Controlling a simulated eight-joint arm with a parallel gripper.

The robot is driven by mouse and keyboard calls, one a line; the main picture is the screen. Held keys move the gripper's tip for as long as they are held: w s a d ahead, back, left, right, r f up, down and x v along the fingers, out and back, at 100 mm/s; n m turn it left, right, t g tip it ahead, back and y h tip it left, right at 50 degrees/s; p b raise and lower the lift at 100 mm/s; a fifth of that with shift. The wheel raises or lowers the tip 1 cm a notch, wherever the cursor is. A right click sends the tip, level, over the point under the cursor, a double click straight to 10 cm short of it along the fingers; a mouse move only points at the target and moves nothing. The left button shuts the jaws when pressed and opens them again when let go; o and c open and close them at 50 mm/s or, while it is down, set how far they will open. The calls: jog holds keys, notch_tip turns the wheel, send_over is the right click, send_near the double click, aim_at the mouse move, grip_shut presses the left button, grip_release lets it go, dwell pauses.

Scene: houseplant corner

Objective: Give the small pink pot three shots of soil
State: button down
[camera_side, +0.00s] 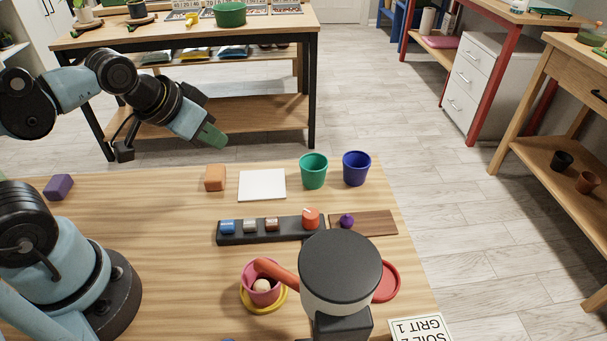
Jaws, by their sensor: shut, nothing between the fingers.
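The small pink pot (249,288) stands on a yellow saucer (270,306) at the front middle of the table. A pale, roundish thing shows inside it; I cannot tell what it is. A dispenser with a round dark top (341,266) and a cream body stands just right of the pot. Its orange-red spout (277,271) reaches left over the pot's rim. My gripper (213,138) is shut and empty, raised in the air at the upper left, well away from the pot and dispenser.
Green (314,171) and blue (356,169) pots, a white tile (262,185) and an orange block (215,178) stand behind. A red saucer (389,283) lies right.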

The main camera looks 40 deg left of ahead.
aim_at(268, 225)
jog(key=d+m+t+h, duration=0.1)
jog(key=d+m, duration=0.9)
jog(key=d, duration=0.2)
jog(key=shift+s+f+m+t, duration=0.15)
jog(key=shift+m+t, duration=0.25)
jog(key=shift+f, duration=0.1)
jog(key=shift+f, duration=4.2)
jog(key=shift+r, duration=2.45)
